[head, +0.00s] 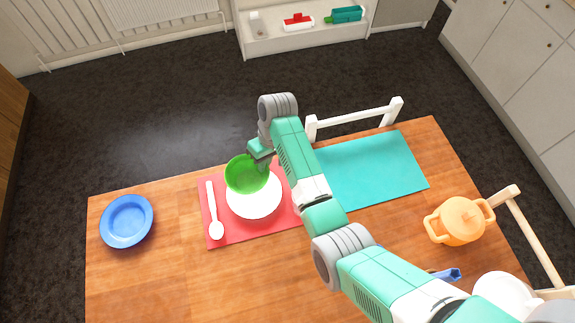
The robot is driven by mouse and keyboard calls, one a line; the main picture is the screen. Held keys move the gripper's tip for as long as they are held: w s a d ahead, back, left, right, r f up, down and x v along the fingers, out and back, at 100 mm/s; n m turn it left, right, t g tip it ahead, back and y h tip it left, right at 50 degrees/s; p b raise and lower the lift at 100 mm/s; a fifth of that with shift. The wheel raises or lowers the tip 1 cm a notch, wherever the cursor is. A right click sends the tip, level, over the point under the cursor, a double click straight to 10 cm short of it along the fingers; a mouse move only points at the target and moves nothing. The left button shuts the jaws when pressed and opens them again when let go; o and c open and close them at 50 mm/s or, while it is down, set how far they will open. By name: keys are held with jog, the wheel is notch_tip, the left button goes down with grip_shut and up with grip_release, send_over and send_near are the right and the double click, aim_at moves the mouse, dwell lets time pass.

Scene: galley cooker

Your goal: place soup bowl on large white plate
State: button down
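The green soup bowl (245,176) is over the upper left part of the large white plate (256,206). It hides that part of the plate, and it looks raised above it rather than resting flat. The plate lies on a red placemat (218,232). My gripper (264,160) is at the bowl's upper right rim and appears shut on it. The fingertips are small and partly hidden, and any gap between bowl and plate is hard to judge.
A white spoon (214,215) lies left of the plate. A blue plate (127,221) is at the table's left. A teal placemat (375,172) lies empty at right. An orange pot (461,221) and a white dish (505,292) stand farther right. White and wooden chair backs border the table.

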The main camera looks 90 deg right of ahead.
jog(key=b, duration=0.3)
send_near(269, 184)
jog(key=x, duration=0.3)
jog(key=w+x, duration=0.1)
jog(key=x, duration=0.1)
jog(key=shift+a, duration=0.45)
jog(key=shift+f, duration=0.2)
jog(key=c, duration=1.6)
grip_release()
jog(key=shift+r, duration=0.1)
jog(key=p+v, duration=0.3)
jog(key=v, duration=0.9)
jog(key=shift+d+r, duration=0.1)
jog(key=shift+r, duration=0.05)
